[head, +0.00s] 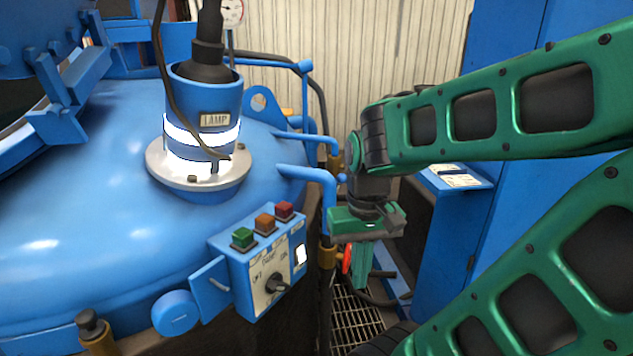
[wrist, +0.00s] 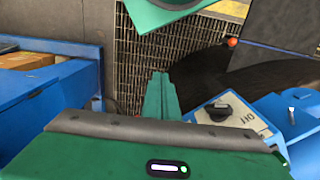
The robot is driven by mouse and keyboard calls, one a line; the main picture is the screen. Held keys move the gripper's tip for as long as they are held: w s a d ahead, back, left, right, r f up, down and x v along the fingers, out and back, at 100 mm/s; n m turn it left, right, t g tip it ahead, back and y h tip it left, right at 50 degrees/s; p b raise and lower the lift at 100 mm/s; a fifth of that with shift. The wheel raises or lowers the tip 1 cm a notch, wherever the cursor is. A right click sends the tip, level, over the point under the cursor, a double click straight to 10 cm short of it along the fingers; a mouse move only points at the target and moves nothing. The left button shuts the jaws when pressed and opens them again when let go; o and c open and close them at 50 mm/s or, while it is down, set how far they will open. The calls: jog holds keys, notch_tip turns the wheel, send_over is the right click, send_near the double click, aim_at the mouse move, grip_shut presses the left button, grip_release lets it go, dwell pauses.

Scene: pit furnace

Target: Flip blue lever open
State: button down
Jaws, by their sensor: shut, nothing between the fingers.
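My gripper (head: 357,286) is green and points down, to the right of the blue furnace lid (head: 90,200). Its fingers are together and empty, also in the wrist view (wrist: 160,76). Two blue bent bars stick out from the lid's right side, an upper one (head: 305,136) and a lower one (head: 325,183); I cannot tell for sure which is the blue lever. The gripper is apart from both, to the right of and below the lower bar. A blue control box (head: 240,283) with a black knob (head: 277,284) is left of the gripper.
The lamp housing (head: 205,115) stands on the lid. Green, orange and red buttons (head: 264,222) top the control box. Blue cabinets (head: 510,110) stand on the right. A floor grating (head: 352,318) and dark hoses lie below. The wrist view shows the knob (wrist: 218,112) at right.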

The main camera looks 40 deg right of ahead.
jog(key=shift+s+d, duration=0.15)
jog(key=shift+d, duration=0.2)
jog(key=w+d+r+m+t, duration=0.2)
jog(key=w+d+m+t, duration=0.2)
jog(key=w+d+m, duration=0.85)
jog(key=w+d+r+m+t, duration=0.2)
jog(key=d+m+t, duration=0.1)
jog(key=d, duration=0.4)
jog(key=w+d+r+m+t+y, duration=0.1)
jog(key=d+m+t, duration=0.1)
jog(key=d+m, duration=0.4)
jog(key=shift+w+d+r+t, duration=0.4)
jog(key=shift+d, duration=0.75)
